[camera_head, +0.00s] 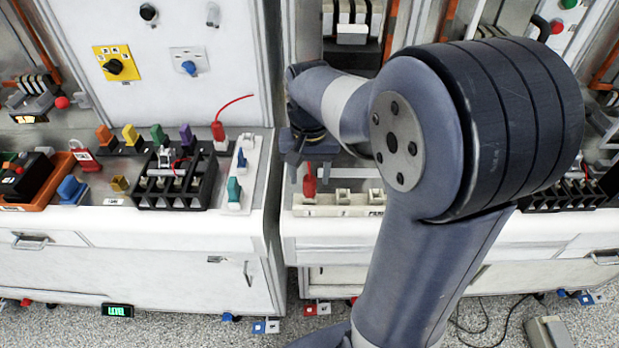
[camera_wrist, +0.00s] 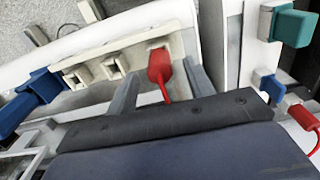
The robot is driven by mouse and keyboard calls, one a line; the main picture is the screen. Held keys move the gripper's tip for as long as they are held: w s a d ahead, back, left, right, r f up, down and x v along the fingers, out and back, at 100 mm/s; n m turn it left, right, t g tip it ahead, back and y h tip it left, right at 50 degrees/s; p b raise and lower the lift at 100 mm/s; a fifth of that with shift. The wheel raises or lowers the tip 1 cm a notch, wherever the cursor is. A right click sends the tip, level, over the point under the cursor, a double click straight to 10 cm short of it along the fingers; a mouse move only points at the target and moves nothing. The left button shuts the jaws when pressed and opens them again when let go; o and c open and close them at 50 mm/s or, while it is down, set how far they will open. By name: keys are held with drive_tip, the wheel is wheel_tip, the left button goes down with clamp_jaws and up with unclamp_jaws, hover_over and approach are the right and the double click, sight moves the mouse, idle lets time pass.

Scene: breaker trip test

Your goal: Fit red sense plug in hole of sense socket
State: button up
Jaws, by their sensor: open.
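A red plug (camera_head: 309,184) with a thin red lead stands at the left end of a cream socket strip (camera_head: 345,211). In the wrist view the red plug (camera_wrist: 160,66) is at the end hole of the strip (camera_wrist: 92,72), and two other holes are empty. It looks seated, but its tip is hidden. My gripper (camera_wrist: 162,84) is open, with one finger on each side of the plug and a visible gap to both. In the head view my gripper (camera_head: 308,168) is above the strip, partly hidden by my arm. A second red plug (camera_head: 218,131) stands farther left.
A white strip (camera_head: 244,165) with teal and blue plugs stands left, across a gap between benches. A black breaker block (camera_head: 178,181) and several coloured plugs lie beyond it. In the wrist view a blue plug (camera_wrist: 28,98) is near the strip's far end.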

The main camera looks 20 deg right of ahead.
sight(310, 179)
wheel_tip(310, 179, up, 9)
drive_tip(key=shift+f, duration=0.15)
idle(0.4)
wheel_tip(310, 179, down, 11)
drive_tip(key=shift+r+p, duration=0.4)
drive_tip(key=shift+r, duration=0.25)
